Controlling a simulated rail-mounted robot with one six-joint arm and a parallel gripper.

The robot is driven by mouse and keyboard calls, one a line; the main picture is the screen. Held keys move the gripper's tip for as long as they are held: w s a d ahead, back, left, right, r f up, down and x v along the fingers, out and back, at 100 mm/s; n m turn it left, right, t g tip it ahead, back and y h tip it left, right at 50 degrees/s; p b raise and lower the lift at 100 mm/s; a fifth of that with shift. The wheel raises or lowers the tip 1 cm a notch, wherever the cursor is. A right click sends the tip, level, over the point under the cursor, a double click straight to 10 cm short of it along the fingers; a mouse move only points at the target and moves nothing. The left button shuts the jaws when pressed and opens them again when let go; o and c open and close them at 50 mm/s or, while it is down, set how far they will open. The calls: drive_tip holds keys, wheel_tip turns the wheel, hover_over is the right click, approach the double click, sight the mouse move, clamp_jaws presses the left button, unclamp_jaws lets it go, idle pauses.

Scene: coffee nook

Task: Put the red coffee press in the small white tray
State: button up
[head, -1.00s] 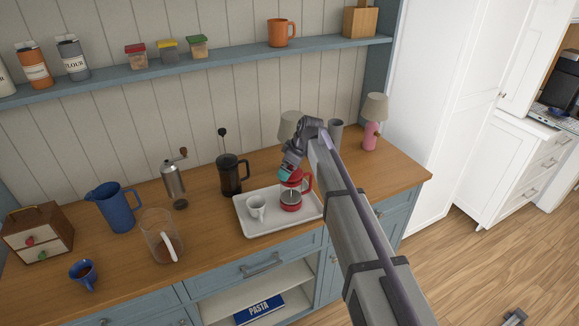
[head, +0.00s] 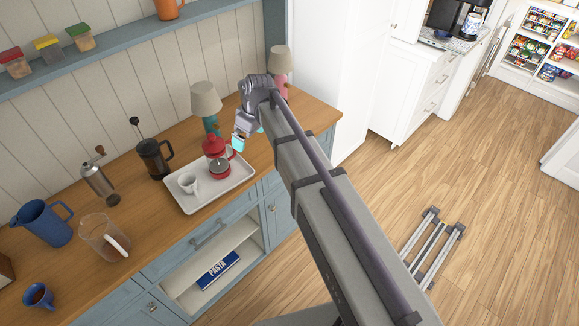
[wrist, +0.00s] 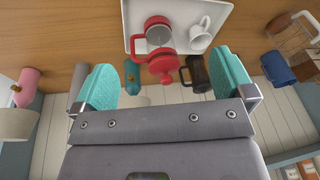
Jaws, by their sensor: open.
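The red coffee press (head: 214,146) stands upright in the small white tray (head: 195,205), with its red lid up and its clear body below. A small white cup (head: 187,183) stands in the tray to its left. In the wrist view the press (wrist: 160,66) lies ahead between my fingers, its base over the tray (wrist: 134,18). My gripper (head: 240,141) is open, with teal finger pads, just right of the press in the head view. In the wrist view my gripper (wrist: 166,82) has nothing between its pads; the press looks clear of them.
A lamp with a teal base (head: 206,100) stands close behind the tray. A black coffee press (head: 153,160), a metal grinder (head: 100,185), a clear pitcher (head: 104,240) and a blue jug (head: 42,224) stand to the left. The counter right of the tray looks mostly free.

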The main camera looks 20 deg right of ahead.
drive_tip(key=s+d+m+h, duration=0.1)
drive_tip(key=s+d+m, duration=0.25)
drive_tip(key=s, duration=0.35)
drive_tip(key=s+d+m+g+h, duration=0.1)
drive_tip(key=s+d+m, duration=0.25)
drive_tip(key=s, duration=0.35)
drive_tip(key=s+d+m+h, duration=0.1)
drive_tip(key=s+d+m, duration=0.1)
drive_tip(key=s+d, duration=0.35)
wheel_tip(320, 180, down, 12)
drive_tip(key=s+a+b, duration=0.1)
drive_tip(key=a+b, duration=0.1)
drive_tip(key=b, duration=0.9)
drive_tip(key=shift+s+r, duration=0.2)
